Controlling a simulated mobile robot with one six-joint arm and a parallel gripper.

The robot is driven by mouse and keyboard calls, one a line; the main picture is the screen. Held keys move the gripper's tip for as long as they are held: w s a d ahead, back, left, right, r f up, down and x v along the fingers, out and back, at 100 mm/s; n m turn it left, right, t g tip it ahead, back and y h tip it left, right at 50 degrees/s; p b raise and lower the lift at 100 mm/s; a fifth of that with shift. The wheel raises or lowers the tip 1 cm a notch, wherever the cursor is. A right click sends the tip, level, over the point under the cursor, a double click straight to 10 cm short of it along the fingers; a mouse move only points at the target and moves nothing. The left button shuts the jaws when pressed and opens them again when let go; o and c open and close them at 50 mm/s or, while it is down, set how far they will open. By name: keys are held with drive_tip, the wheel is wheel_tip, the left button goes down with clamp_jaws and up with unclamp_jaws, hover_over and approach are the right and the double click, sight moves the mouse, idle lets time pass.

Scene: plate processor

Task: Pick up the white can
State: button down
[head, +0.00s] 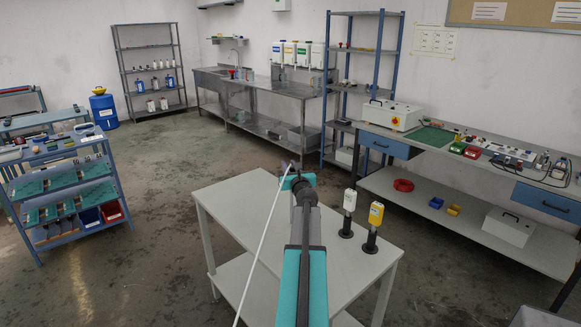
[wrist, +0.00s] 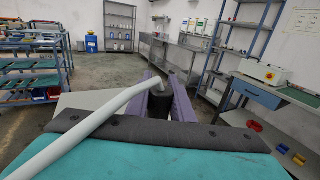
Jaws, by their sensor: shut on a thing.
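My gripper (head: 297,181) is over the far part of the grey table in the head view. In the wrist view my gripper (wrist: 163,96) has its purple fingers closed around a dark cylinder (wrist: 155,104). The cylinder is partly hidden, and I cannot tell whether it belongs to a white can. A small white container (head: 349,200) stands upright on a black base on the table, right of my gripper and apart from it.
The grey table (head: 235,205) is bare on its left. A blue cart (head: 60,190) stands at left and a long workbench (head: 470,150) at right. Several white canisters (head: 303,54) stand at the back sink counter. Open floor lies between.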

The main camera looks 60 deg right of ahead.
drive_tip(key=shift+f, duration=0.2)
drive_tip(key=c, duration=1.6)
unclamp_jaws()
drive_tip(key=shift+o, duration=0.2)
drive_tip(key=shift+r, duration=0.25)
drive_tip(key=b+v, duration=0.2)
drive_tip(key=v, duration=1)
drive_tip(key=shift+o, duration=0.5)
